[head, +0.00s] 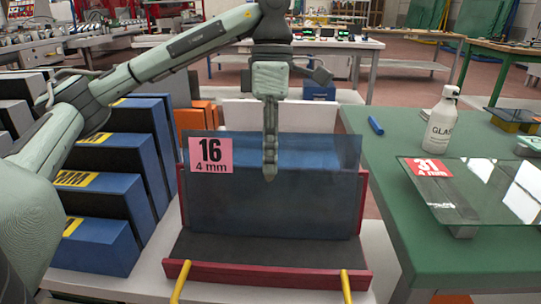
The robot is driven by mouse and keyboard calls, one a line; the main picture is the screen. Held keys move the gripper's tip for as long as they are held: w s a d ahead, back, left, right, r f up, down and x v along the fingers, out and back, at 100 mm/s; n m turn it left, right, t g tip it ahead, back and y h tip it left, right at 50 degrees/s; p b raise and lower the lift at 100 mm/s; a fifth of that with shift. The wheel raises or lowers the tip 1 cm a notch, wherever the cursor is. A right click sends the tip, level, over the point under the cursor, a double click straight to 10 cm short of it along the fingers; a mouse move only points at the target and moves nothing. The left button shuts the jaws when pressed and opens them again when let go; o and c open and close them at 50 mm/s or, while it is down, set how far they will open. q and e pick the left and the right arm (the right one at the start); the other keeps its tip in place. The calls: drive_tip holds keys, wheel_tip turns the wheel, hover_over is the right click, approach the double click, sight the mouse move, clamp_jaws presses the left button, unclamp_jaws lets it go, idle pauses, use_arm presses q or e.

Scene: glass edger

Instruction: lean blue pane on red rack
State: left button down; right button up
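The blue pane (315,200) is a dark bluish see-through sheet with a pink label "16 4 mm" at its upper left. It stands nearly upright in the red rack (270,275), in front of the rack's back. Its lower edge is at or just above the rack's dark grey floor; I cannot tell if it touches. My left gripper (269,170) points down at the middle of the pane's top edge, with finger parts overlapping the glass. It shows edge-on, so I cannot tell whether it grips the pane. My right gripper is not in view.
Blue blocks with yellow labels (95,240) stand left of the rack. Two yellow pegs (346,285) rise at the rack's front. On the right, a green table (420,265) holds a clear pane labelled "31" (470,190), a white bottle (441,122) and a blue marker (376,125).

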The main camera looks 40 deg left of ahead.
use_arm(q)
drive_tip(key=c, duration=1.6)
unclamp_jaws()
drive_tip(key=shift+c, duration=0.2)
drive_tip(key=v, duration=1.2)
drive_tip(key=shift+d, duration=0.1)
